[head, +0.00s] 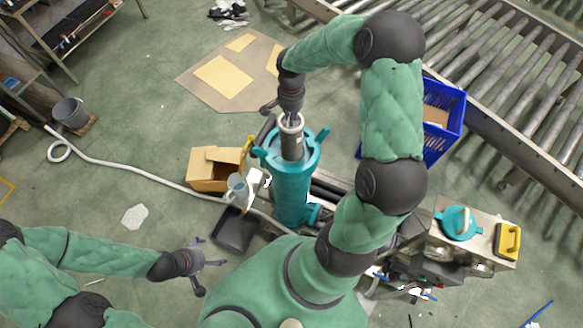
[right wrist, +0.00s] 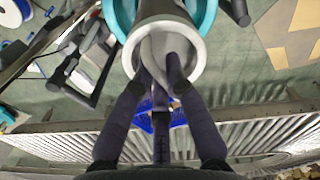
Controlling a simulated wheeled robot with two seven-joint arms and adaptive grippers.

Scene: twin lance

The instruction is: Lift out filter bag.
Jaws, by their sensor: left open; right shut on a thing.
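The filter bag (head: 292,147) is a dark grey sleeve with a pale ring at its top. It stands up out of the mouth of the teal housing (head: 291,190), with its lower part hidden inside. My right gripper (head: 291,117) is above it and shut on its ring end. In the right wrist view the fingers reach into the pale ring of the filter bag (right wrist: 192,62), with the teal rim behind it. My left gripper (head: 206,266) is open and empty, low on the left, apart from the housing.
A teal lid (head: 459,223) lies on a metal bench at the right beside a yellow item (head: 508,242). A black tray (head: 235,232) and an open cardboard box (head: 213,172) are left of the housing. A blue crate (head: 443,122) stands behind my right arm, near the roller conveyor (head: 500,85).

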